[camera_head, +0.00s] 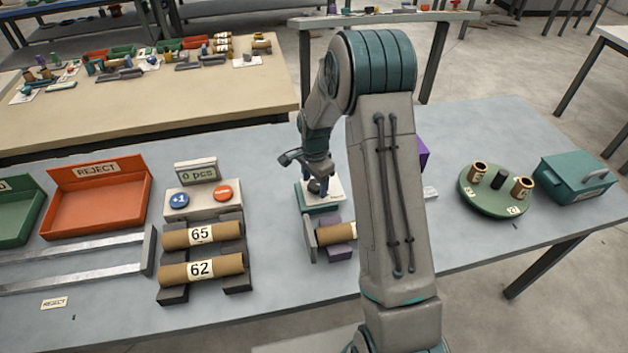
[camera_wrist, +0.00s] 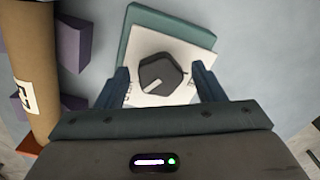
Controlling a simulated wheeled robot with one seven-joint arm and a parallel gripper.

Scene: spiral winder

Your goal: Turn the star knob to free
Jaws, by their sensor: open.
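The star knob (camera_wrist: 163,72) is dark grey with rounded corners and carries a pale pointer mark near its lower left edge. It sits on a white label plate (camera_wrist: 196,56) on a teal base (camera_wrist: 143,15). Some lettering shows on the plate beside the fingers, but I cannot read it. My gripper (camera_wrist: 160,70) is open, with one finger on each side of the knob and visible gaps between. In the head view my gripper (camera_head: 317,180) is over the teal base (camera_head: 311,199), and the knob is partly hidden.
A cardboard tube (camera_wrist: 30,60) lies left of the knob in the wrist view, with purple blocks beside it. In the head view are a counter box (camera_head: 201,202), tubes marked 65 and 62, an orange reject tray (camera_head: 98,205), a green turntable (camera_head: 482,203) and a teal box (camera_head: 572,187).

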